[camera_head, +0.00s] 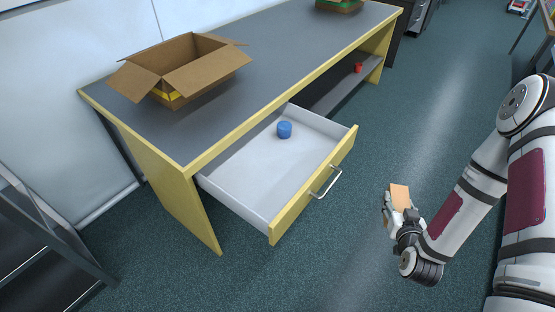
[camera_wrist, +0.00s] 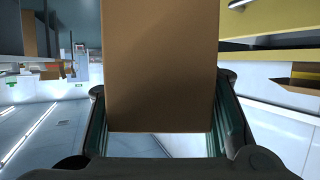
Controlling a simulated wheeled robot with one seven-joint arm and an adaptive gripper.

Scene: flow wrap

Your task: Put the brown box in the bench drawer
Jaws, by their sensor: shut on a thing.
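My gripper (camera_head: 394,210) is shut on a brown box (camera_head: 401,195), off to the right of the bench and over the floor. The brown box (camera_wrist: 160,65) also fills the middle of the wrist view, with a dark finger on each side of it. The bench drawer (camera_head: 318,192) is pulled out, with a yellow front and a metal handle. The box is outside the drawer, to the right of its front.
An open cardboard carton (camera_head: 205,75) stands on the grey bench top (camera_head: 270,45). A green item (camera_head: 338,5) sits at the far end. A small red thing (camera_head: 359,68) is on the lower shelf. A dark rack (camera_head: 45,240) stands lower left. Clear floor lies between drawer and gripper.

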